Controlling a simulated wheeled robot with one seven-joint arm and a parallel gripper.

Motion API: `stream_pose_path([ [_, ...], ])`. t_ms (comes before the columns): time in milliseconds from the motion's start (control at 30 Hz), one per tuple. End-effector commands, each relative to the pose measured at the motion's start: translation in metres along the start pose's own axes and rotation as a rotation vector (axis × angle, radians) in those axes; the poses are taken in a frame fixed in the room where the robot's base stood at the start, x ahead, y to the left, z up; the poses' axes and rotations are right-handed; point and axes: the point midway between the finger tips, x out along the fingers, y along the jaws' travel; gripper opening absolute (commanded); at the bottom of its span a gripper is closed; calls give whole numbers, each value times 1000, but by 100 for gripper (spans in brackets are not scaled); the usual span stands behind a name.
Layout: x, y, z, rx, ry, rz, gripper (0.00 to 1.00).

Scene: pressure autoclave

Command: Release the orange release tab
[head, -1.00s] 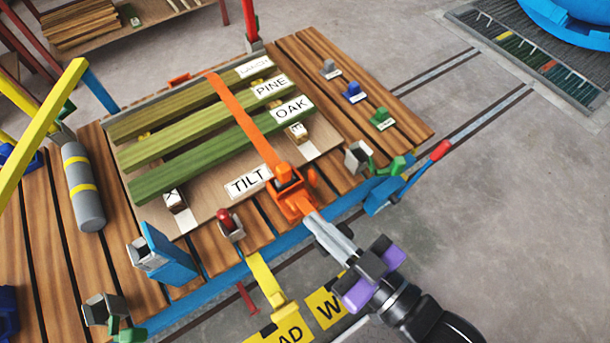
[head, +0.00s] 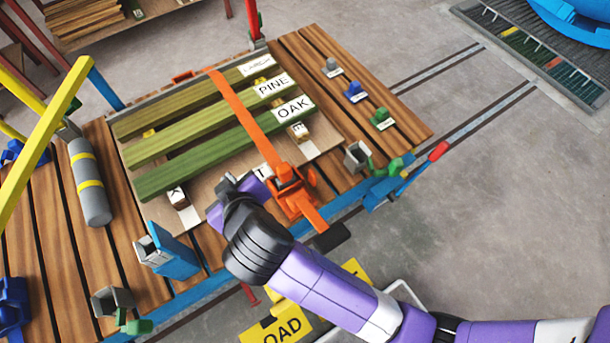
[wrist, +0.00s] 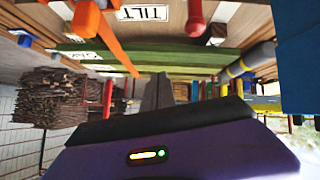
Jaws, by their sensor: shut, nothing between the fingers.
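An orange strap (head: 240,105) runs over the planks to an orange ratchet buckle (head: 290,188) at the table's front edge. My gripper (head: 221,206) is to the left of the buckle, above the front of the board. In the wrist view, its grey fingers (wrist: 157,90) are together and empty.
OAK (head: 293,108) and PINE planks lie under the strap. A blue bracket (head: 172,258) stands left of my arm. A red-tipped blue lever (head: 438,151) is at the right.

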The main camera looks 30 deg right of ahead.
Motion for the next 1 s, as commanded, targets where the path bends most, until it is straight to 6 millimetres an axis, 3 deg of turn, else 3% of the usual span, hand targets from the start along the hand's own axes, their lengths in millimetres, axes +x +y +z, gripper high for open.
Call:
stream_pose_path([
  [67,2,6,-1,6,-75,58,0],
  [167,1,17,14,24,-186,140,0],
  [400,-18,45,71,75,-428,313,0],
  [500,-26,51,83,96,-481,350,0],
  [1000,-30,54,91,118,-511,369,0],
])
